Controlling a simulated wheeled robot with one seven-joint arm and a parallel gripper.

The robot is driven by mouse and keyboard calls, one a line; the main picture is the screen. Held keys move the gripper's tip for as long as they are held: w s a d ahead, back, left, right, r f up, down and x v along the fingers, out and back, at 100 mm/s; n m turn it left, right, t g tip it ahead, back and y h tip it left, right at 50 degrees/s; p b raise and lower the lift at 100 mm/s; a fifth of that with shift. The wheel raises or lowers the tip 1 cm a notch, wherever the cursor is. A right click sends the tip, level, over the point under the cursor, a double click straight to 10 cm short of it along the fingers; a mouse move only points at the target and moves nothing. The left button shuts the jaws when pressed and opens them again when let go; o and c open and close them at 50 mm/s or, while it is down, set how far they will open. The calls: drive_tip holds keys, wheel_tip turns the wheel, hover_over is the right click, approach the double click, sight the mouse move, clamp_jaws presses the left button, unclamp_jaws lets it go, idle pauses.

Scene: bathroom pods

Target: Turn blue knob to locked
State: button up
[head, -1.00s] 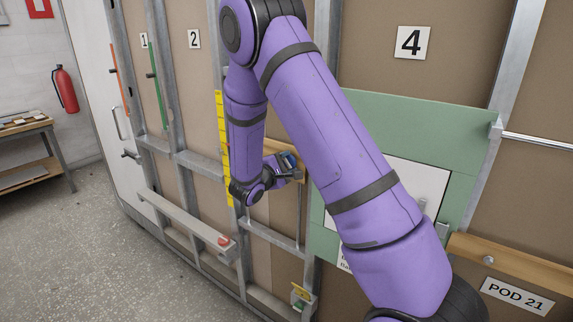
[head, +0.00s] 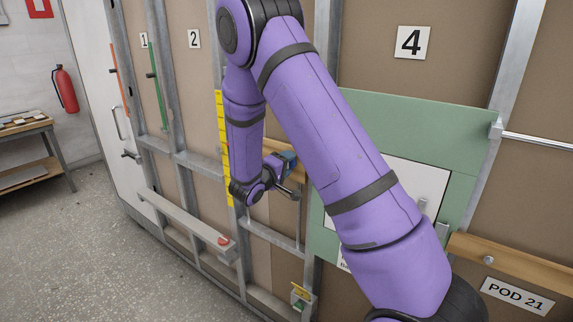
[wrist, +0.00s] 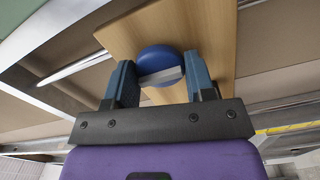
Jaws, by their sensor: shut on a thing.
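The blue knob (wrist: 158,57) is round and mounted on a light wooden board (wrist: 212,40), seen in the wrist view. A pale grey bar crosses its front, between my fingers. My gripper (wrist: 162,80) has one finger on each side of the knob and is shut on it. In the head view my gripper (head: 290,162) is at the wooden board on the wall frame, left of the green panel. The knob is mostly hidden there by my gripper and arm. No locked or unlocked marking can be read.
A green panel (head: 420,110) with a white hatch (head: 420,185) is right of my gripper. Metal studs and a yellow scale strip (head: 224,150) stand close on the left. A red button (head: 224,240) sits on a lower rail. The grey floor at left is clear.

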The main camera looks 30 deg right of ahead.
idle(0.5)
drive_tip(key=o, duration=0.9)
drive_tip(key=v, duration=1)
drive_tip(key=shift+s+a, duration=0.15)
drive_tip(key=shift+a, duration=0.25)
drive_tip(key=shift+r, duration=0.1)
